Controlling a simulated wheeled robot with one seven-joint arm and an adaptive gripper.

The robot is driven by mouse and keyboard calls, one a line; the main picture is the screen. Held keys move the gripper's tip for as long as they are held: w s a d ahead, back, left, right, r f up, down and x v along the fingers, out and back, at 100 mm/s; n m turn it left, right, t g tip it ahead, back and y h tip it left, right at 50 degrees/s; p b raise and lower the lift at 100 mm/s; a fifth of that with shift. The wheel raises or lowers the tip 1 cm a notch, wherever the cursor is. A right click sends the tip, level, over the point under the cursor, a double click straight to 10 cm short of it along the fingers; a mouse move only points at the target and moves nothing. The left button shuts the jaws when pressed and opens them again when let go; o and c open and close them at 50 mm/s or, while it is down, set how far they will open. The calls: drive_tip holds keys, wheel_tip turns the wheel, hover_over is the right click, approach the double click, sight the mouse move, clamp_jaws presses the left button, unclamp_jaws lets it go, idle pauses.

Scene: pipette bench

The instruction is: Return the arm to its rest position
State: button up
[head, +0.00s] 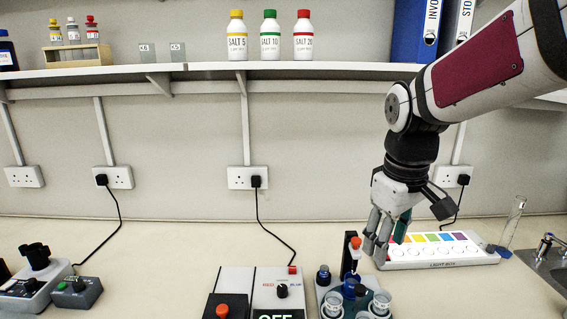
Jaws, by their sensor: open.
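My arm comes in from the upper right, and my gripper (380,250) points down over the right part of the bench. It is open, and I see nothing held in it. Its fingers are in front of the light box's left end in this view. A dark upright pipette-like tool with an orange top (352,252) stands just left of the fingers; I cannot tell whether they touch it.
The light box (440,264) carries a coloured strip. A glass cylinder (514,222) and a sink (545,262) are at right. A device reading OFF (268,290) is at front centre. A shelf (200,68) with bottles and binders runs above. The bench's back left is mostly clear.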

drive_tip(key=s+r+m+t, duration=0.2)
drive_tip(key=s+m, duration=0.4)
drive_tip(key=s, duration=1.1)
drive_tip(key=shift+s+d+r+t, duration=0.2)
drive_tip(key=shift+t, duration=0.6)
